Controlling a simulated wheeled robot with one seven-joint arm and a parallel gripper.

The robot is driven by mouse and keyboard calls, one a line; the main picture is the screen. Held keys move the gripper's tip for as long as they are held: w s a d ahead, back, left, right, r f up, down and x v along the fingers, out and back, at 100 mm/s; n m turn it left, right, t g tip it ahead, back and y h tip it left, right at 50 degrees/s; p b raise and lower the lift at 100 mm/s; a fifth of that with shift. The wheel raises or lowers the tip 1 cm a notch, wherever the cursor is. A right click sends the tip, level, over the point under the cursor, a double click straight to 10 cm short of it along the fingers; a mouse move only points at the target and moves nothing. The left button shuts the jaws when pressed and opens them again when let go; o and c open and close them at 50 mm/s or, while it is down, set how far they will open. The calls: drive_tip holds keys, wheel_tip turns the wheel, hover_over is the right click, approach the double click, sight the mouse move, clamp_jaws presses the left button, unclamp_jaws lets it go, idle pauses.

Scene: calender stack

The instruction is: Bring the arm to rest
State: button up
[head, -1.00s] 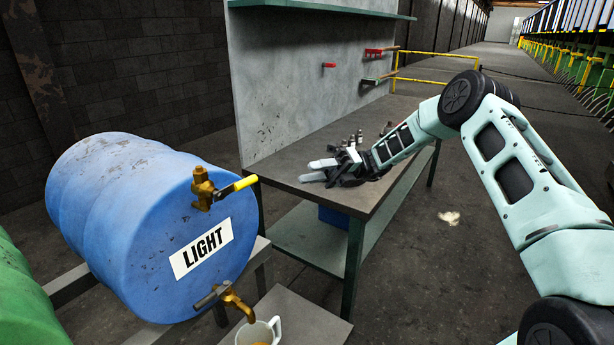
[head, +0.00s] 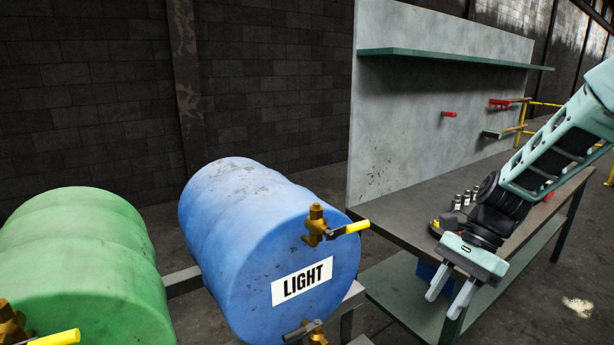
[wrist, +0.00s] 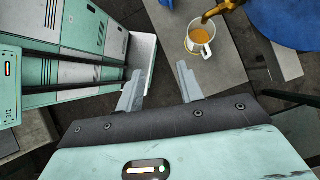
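My gripper (head: 450,296) is in front of the workbench in the head view, fingers pointing down and toward the viewer. Its two fingers (wrist: 160,90) stand apart with nothing between them in the wrist view. My arm reaches in from the right side of the head view. In the wrist view a white mug (wrist: 201,36) with amber liquid in it sits on a grey surface beyond the fingers, under a brass tap (wrist: 222,9). The mug is out of the head view.
A green drum (head: 80,260) is further left. Small bottles (head: 465,198) stand on the bench near my wrist. A shelf (head: 450,56) juts from the panel above.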

drive_tip(key=s+d+r+n+t+h, duration=0.3)
drive_tip(key=s+d+n+t+h, duration=0.5)
drive_tip(key=n, duration=0.5)
drive_tip(key=s+a+r+n+g+y, duration=0.1)
drive_tip(key=s+a+n+g, duration=0.1)
drive_tip(key=s+a+n, duration=0.2)
drive_tip(key=s+a+r+n+g+y, duration=0.1)
drive_tip(key=s+a+n, duration=0.3)
drive_tip(key=s+a, duration=0.6)
drive_tip(key=a+g, duration=0.1)
drive_tip(key=a, duration=0.4)
drive_tip(key=shift+n+g+y, duration=0.3)
drive_tip(key=shift+g, duration=0.1)
drive_tip(key=shift+a, duration=0.15)
